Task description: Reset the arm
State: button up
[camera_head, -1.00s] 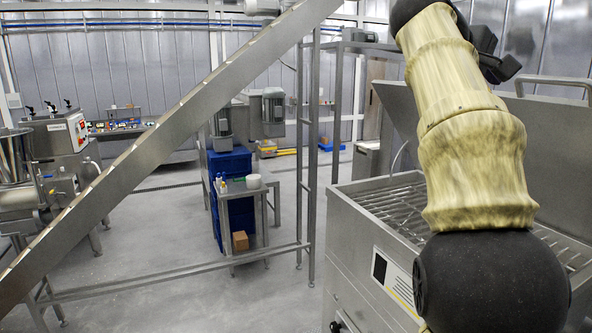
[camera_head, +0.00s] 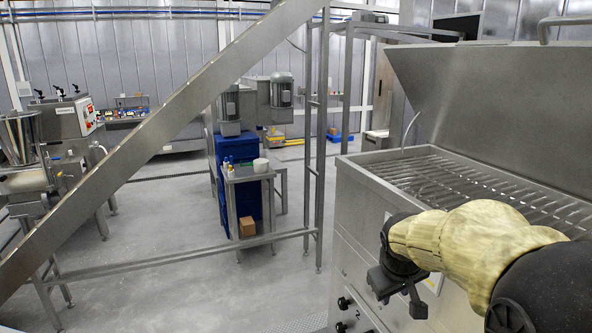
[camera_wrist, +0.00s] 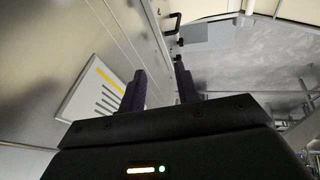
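My gripper (camera_head: 416,300) is at the lower right of the head view, at the end of my folded arm, in front of the steel machine with the slatted top. It points downward there. In the wrist view my gripper (camera_wrist: 160,85) shows two dark fingers standing apart with nothing between them. A pale panel with a yellow stripe (camera_wrist: 98,88) on the machine's side shows left of the fingers.
The steel machine (camera_head: 350,215) with a raised lid (camera_head: 490,95) fills the right, close to my arm. A slanted steel beam (camera_head: 150,135) crosses the left. A small table (camera_head: 245,175) stands mid-room by blue crates (camera_head: 213,165). Grey floor (camera_head: 190,270) is open between.

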jog(key=s+a+f+m+g+y+b, duration=0.1)
jog(key=s+a+f, duration=0.1)
jog(key=s+f, duration=0.5)
jog(key=s+a+f+m+b, duration=0.2)
jog(key=s+a+f, duration=0.1)
jog(key=s+f, duration=0.4)
notch_tip(320, 180, down, 2)
jog(key=shift+s+f+m+g+y, duration=0.1)
jog(key=shift+s+m+g+y, duration=0.05)
jog(key=shift+m+g+y, duration=0.2)
dwell(0.6)
jog(key=shift+a, duration=0.3)
jog(key=shift+w+d, duration=0.1)
jog(key=shift+w, duration=0.1)
